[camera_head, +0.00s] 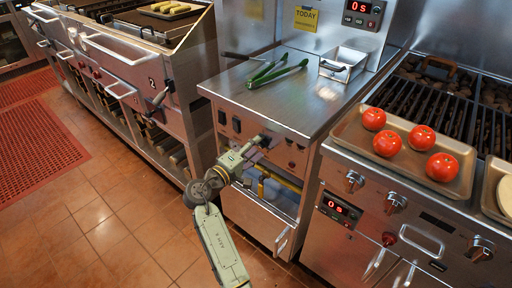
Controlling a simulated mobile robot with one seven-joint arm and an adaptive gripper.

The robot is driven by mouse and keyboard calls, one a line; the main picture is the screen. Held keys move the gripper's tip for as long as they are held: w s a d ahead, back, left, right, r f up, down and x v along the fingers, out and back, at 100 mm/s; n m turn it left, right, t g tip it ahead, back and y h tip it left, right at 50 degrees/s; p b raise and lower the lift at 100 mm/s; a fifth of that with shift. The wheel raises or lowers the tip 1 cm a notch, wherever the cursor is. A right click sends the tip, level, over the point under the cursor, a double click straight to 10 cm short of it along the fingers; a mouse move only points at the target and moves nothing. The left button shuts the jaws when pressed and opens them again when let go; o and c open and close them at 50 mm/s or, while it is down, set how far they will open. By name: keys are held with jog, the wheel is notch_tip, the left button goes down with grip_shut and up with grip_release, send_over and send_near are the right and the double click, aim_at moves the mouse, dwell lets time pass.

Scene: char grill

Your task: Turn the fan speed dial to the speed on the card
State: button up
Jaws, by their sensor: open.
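A yellow card (306,19) marked "TODAY" hangs on the back wall above the middle counter; its smaller line is too small to read. My gripper (264,141) is open at the front panel (281,150) of the middle steel unit, below the counter edge. I cannot tell whether it touches the panel. No fan speed dial can be made out clearly; my gripper covers part of the panel. Two dark switches (229,121) sit left of my gripper, and small red lights or buttons (291,165) sit to its right.
Green tongs (277,73) and a small steel pan (343,65) lie on the middle counter. At right, a tray (349,134) of tomatoes sits on a grill with knobs (395,202) and a red display (341,209). Tiled floor (115,215) is open at left.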

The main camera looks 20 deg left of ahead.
jog(key=v, duration=1.1)
jog(key=shift+s, duration=0.3)
jog(key=shift+a, duration=0.1)
